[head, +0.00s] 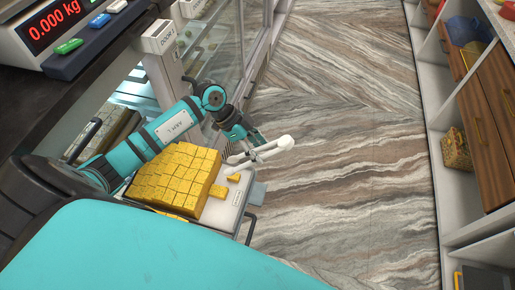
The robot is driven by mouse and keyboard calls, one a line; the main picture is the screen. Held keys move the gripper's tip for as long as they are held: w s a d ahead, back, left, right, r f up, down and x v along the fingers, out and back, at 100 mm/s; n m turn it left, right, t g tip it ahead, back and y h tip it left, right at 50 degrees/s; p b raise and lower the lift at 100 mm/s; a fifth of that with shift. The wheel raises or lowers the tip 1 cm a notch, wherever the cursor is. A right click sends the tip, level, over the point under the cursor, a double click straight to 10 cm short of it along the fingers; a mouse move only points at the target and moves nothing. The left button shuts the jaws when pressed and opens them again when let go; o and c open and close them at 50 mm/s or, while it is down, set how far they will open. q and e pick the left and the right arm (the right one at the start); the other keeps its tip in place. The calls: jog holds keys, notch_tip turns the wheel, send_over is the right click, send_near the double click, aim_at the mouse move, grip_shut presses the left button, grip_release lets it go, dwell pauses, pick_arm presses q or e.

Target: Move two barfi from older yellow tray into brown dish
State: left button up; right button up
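Many yellow barfi (178,177) sit in a packed block on a pale tray (221,213) at the lower left. A small yellow piece (234,178) lies apart from the block, near the tray's far right corner. My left gripper (256,150) is above and just beyond that corner, with pale finger-like parts around it. I cannot make out whether it is open or holds anything. I cannot make out a brown dish. My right gripper is out of view.
A scale (48,30) reading 0.000 kg stands on the dark counter at top left. A glass-fronted case (215,45) with a door label is behind my arm. Shelves with brown drawers (490,125) and a woven basket (456,150) line the right. The striped floor (345,120) between is clear.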

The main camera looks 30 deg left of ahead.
pick_arm(q)
jog(key=w+t+p, duration=0.1)
jog(key=w+a+n+p, duration=0.1)
jog(key=w, duration=0.1)
jog(key=shift+a+f+n+t+y+p, duration=0.1)
jog(key=shift+f+n+t+y+p, duration=0.1)
jog(key=shift+n+t+y+p, duration=0.15)
notch_tip(320, 180, down, 10)
jog(key=b, duration=0.9)
jog(key=shift+b, duration=0.4)
